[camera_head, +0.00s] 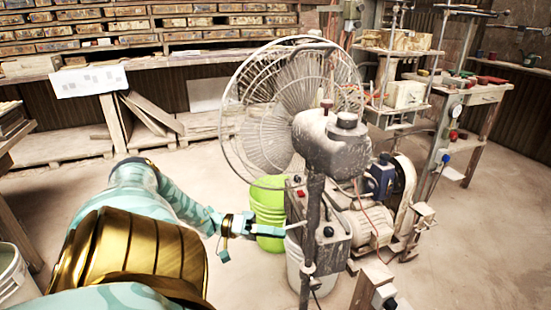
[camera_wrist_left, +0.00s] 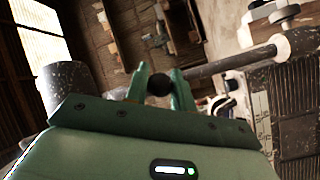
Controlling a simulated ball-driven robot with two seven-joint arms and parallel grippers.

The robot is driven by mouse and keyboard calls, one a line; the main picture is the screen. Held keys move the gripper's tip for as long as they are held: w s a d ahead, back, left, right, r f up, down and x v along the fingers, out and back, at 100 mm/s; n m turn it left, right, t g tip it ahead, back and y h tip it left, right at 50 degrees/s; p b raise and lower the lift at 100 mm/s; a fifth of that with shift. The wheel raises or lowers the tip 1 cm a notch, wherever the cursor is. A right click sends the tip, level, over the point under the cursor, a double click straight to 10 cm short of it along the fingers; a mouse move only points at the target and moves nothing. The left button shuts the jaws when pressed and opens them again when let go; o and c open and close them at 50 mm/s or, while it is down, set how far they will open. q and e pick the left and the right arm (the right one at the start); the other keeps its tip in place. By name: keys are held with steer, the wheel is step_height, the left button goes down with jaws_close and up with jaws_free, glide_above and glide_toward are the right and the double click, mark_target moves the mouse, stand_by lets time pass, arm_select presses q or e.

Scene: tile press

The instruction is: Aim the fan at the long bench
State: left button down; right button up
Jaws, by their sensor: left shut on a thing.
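The fan (camera_head: 330,150) stands on a dark pole (camera_head: 314,225); its round wire cage points toward the back left, its motor housing toward me. My left gripper (camera_head: 254,226) is low beside the pole, left of the control box. A thin pale rod runs between gripper and pole. In the left wrist view my left gripper (camera_wrist_left: 160,90) is shut on a dark round knob (camera_wrist_left: 158,84). A long bench (camera_head: 130,64) runs along the back wall under tile racks. My right gripper is not in view.
A green bucket (camera_head: 268,205) stands behind my left gripper. A motor-driven machine (camera_head: 372,226) is right of the pole. A tool bench (camera_head: 487,95) is at the back right. Boards lean under the back bench.

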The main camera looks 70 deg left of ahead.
arm_select(q)
steer(key=c, duration=1.2)
jaws_free()
steer(key=shift+a, duration=0.15)
steer(key=b+v, duration=0.1)
steer(key=v, duration=1.5)
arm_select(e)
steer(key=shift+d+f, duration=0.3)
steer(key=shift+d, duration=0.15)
arm_select(q)
steer(key=shift+s, duration=0.1)
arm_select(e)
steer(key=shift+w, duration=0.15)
